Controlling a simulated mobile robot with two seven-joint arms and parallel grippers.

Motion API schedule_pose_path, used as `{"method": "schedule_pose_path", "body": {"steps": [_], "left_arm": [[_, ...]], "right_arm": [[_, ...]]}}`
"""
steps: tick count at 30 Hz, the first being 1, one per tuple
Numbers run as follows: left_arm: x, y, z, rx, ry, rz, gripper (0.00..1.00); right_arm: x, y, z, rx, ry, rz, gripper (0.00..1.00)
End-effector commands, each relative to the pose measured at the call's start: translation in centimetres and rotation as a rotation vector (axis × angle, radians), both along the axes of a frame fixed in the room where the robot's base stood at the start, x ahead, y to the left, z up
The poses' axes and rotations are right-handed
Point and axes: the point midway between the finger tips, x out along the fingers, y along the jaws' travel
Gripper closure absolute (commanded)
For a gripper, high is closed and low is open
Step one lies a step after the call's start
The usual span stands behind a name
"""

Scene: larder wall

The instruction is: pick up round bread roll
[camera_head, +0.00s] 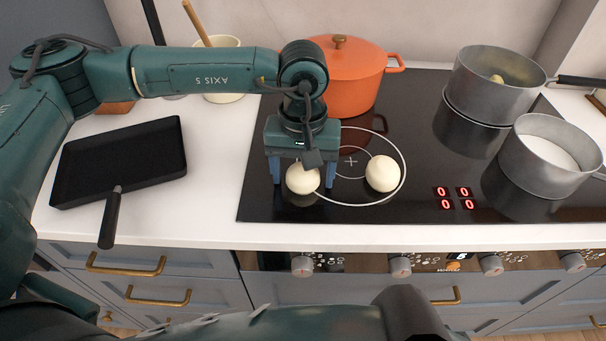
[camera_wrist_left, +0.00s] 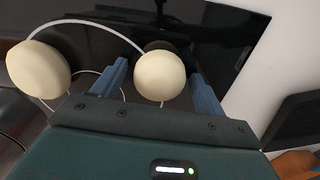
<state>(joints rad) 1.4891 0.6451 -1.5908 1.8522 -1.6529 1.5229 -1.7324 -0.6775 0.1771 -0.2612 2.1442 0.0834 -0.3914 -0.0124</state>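Two pale round bread rolls are on the black hob. The left roll (camera_head: 303,178) is between the blue fingers of my left gripper (camera_head: 301,181), and it also shows between them in the left wrist view (camera_wrist_left: 160,76). The other roll (camera_head: 383,173) lies a little to the right, outside the fingers; in the wrist view it is at the left (camera_wrist_left: 38,68). My left gripper points down and its fingers are apart, with a small gap visible beside the roll in the wrist view. My right gripper is not in view.
The black hob (camera_head: 270,208) also holds an orange pot (camera_head: 350,85) behind my gripper and two grey saucepans (camera_head: 490,85) (camera_head: 553,160) at the right. A black square pan (camera_head: 120,160) lies on the white counter (camera_head: 215,190) at the left. A utensil crock (camera_head: 222,90) stands behind my arm.

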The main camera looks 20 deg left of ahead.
Motion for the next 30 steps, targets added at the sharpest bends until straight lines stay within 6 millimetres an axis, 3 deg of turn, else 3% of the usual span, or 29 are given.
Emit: {"method": "schedule_pose_path", "body": {"steps": [15, 23, 30], "left_arm": [[0.0, 0.0, 0.1, 0.0, 0.0, 0.0, 0.7], [0.0, 0.0, 0.3, -0.001, -0.001, 0.0, 0.7], [0.1, -0.1, 4.2, -0.003, -0.006, 0.001, 0.7]], "right_arm": [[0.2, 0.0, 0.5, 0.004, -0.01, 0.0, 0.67], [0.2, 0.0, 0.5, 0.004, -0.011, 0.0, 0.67], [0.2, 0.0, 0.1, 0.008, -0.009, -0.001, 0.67]]}}
